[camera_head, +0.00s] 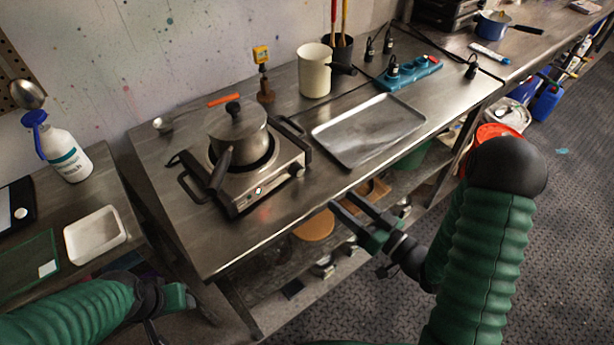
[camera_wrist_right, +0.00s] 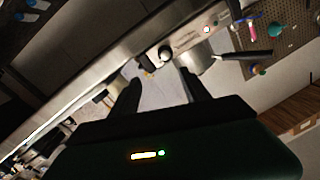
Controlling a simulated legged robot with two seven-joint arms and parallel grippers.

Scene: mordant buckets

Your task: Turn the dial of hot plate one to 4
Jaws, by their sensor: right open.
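One hot plate (camera_head: 239,203) stands on the steel table in the head view, with a lidded steel pot (camera_head: 238,134) on it. Its dial (camera_head: 297,171) is at the right of the front panel, and a small lit lamp (camera_head: 258,190) is to its left. In the right wrist view the round dial (camera_wrist_right: 165,53) shows beyond and between the fingertips. I cannot read its setting. My right gripper (camera_head: 343,201) is open and empty, in front of the table edge, apart from the dial. My left gripper (camera_head: 178,299) is low at the left, its fingers mostly hidden.
A steel tray (camera_head: 368,130) lies right of the hot plate. A cream cup (camera_head: 314,72) and a blue power strip (camera_head: 409,73) stand behind. A white bottle (camera_head: 66,152) and white dish (camera_head: 94,236) are on the left table. The table strip before the hot plate is clear.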

